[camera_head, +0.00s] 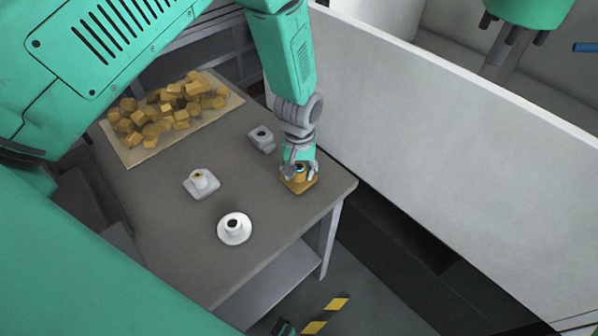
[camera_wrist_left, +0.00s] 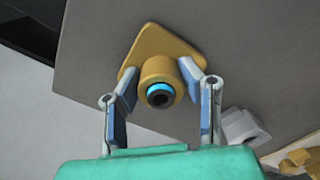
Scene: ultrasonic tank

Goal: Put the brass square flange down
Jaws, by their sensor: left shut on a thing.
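The brass square flange (camera_head: 299,184) is at the right end of the grey table, near its corner. My left gripper (camera_head: 299,168) is above it, shut on its round raised collar. In the left wrist view, the flange (camera_wrist_left: 160,48) shows its square plate and collar, with a cyan ring around a dark bore. The fingers of the left gripper (camera_wrist_left: 160,95) stand on both sides of the collar. The plate looks flat and close to the tabletop; whether it touches is not clear. At the bottom edge, a small dark and green part may be my right gripper; its fingers cannot be made out.
On the table (camera_head: 165,240) stand a white round flange (camera_head: 235,231), a pale square flange (camera_head: 199,186) and a grey part (camera_head: 262,138). A long white wall (camera_head: 450,140) rises beyond the table.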

